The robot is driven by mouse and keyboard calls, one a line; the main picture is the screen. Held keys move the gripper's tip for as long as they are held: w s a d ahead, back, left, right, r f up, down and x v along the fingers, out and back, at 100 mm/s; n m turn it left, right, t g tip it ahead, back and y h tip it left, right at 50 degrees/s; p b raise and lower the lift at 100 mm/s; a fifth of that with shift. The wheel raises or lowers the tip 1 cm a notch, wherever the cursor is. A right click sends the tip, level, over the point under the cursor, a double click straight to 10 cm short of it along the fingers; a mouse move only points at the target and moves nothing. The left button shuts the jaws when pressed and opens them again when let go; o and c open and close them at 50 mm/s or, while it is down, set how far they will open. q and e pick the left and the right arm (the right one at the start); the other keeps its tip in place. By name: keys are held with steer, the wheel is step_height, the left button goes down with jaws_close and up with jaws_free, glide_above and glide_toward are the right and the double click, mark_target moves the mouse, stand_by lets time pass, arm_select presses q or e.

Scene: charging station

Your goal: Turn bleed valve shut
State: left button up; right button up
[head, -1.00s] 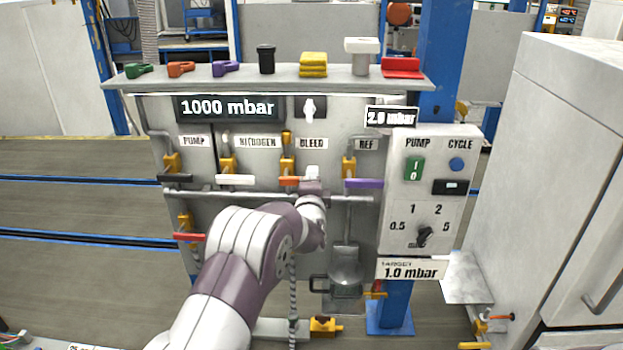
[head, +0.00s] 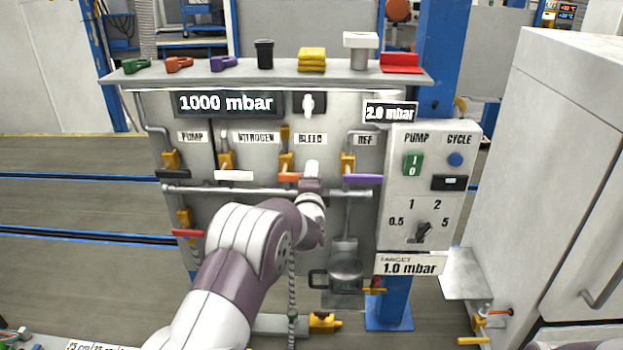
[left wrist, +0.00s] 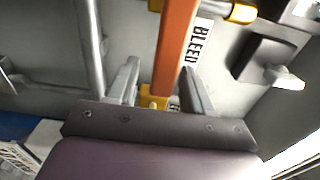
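The bleed valve has an orange lever handle (head: 289,177) below the BLEED label (head: 310,139) on the panel. The handle lies sideways in the head view, with a yellow valve body (head: 287,160) above its left part. My left gripper (head: 311,168) is at the right end of the handle. In the left wrist view the orange handle (left wrist: 175,45) runs between the two fingers of my left gripper (left wrist: 160,85). The fingers stand apart, with a gap visible beside the handle on the left. My right gripper is not in view.
Neighbouring levers are white (head: 233,175) to the left and purple (head: 363,179) to the right. A horizontal pipe (head: 240,191) runs just below the handles. A control box (head: 428,180) stands at the right. The pressure display (head: 228,103) reads 1000 mbar.

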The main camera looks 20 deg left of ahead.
arm_select(q)
steer(key=b+v, duration=0.4)
steer(key=v, duration=0.8)
steer(key=shift+s, duration=0.35)
